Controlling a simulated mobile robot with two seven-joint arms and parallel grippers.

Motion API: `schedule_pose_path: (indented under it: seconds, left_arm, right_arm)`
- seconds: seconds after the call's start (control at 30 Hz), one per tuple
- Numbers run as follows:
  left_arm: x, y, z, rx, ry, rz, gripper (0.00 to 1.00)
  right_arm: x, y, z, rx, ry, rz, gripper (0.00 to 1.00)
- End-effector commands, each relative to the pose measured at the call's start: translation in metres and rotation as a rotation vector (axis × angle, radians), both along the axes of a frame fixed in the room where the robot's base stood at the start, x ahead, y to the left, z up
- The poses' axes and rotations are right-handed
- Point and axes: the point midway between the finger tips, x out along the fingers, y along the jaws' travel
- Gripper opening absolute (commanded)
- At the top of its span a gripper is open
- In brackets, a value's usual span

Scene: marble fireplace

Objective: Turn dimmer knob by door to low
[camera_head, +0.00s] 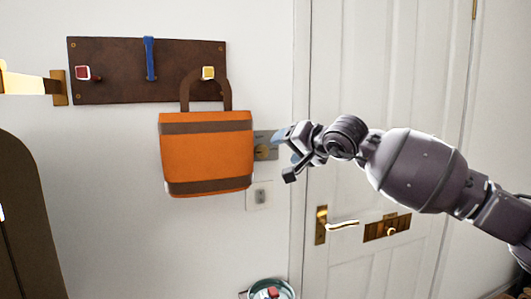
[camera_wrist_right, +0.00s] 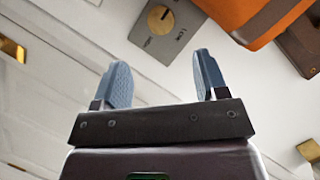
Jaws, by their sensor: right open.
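The dimmer is a grey metal plate (camera_head: 264,139) on the wall beside the door, with a round brass knob (camera_head: 261,153). The orange bag hangs over its left side in the head view. In the right wrist view the plate (camera_wrist_right: 178,38) and knob (camera_wrist_right: 159,18) are at the top, with a dark mark on the knob and small lettering too faint to read surely. My right gripper (camera_head: 285,153) is open and empty at the plate's right side. In the wrist view its fingers (camera_wrist_right: 160,76) are spread below the knob, apparently apart from it. My left gripper is out of view.
The orange bag (camera_head: 206,150) hangs from a brown peg board (camera_head: 115,75), close to the dimmer. The white door (camera_head: 385,80) has a brass handle (camera_head: 340,225). A glowing wall lamp (camera_head: 30,84) is left.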

Motion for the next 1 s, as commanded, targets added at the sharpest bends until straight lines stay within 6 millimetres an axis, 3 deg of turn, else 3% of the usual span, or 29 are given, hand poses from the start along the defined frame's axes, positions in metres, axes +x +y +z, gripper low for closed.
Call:
schedule_pose_path:
  seconds: [0.6,1.0]
  left_arm:
    - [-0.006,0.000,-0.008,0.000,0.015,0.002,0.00]
    - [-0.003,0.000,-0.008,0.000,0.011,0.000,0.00]
  right_arm:
    - [0.063,0.048,-0.023,0.004,0.002,0.001,0.67]
    - [0.075,0.057,-0.026,0.004,0.001,0.002,0.67]
